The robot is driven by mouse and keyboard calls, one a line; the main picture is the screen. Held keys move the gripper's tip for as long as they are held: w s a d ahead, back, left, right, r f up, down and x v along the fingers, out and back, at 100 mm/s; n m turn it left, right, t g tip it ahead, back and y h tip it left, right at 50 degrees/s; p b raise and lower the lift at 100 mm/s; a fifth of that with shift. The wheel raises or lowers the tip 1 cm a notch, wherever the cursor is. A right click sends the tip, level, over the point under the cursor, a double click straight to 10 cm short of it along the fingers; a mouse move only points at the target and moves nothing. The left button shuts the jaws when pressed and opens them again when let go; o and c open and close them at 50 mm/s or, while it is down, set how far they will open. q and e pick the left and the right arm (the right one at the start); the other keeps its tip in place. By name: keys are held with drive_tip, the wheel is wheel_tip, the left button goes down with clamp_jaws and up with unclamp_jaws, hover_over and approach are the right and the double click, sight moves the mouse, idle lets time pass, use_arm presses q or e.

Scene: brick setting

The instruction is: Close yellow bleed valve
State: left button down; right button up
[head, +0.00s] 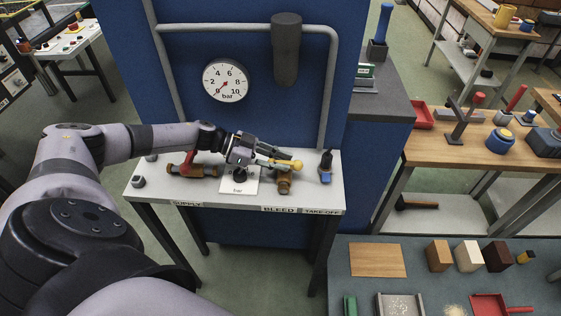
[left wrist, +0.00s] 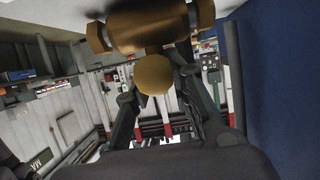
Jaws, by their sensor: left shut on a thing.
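The bleed valve (head: 285,183) is a brass-brown body on the grey bench, above the BLEED label. Its yellow handle (head: 296,165) lies roughly level across the top, with a round knob at the right end. My left gripper (head: 279,161) is shut on the yellow handle from the left. In the left wrist view, the round yellow knob (left wrist: 153,75) sits between the fingers, close to the brown valve body (left wrist: 150,25). The fingers hide part of the handle. My right gripper is not in view.
The supply valve with a red handle (head: 188,162) is at the left of the bench (head: 328,198). A dark take-off fitting (head: 326,165) stands close to the right. The bar gauge (head: 225,80) on the blue panel has its needle near 0. A white card (head: 239,187) lies below my gripper.

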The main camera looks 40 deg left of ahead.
use_arm(q)
drive_tip(key=c, duration=1.6)
unclamp_jaws()
drive_tip(key=shift+a, duration=0.1)
drive_tip(key=shift+s+a, duration=0.1)
drive_tip(key=v, duration=0.7)
drive_tip(key=shift+a+r, duration=0.1)
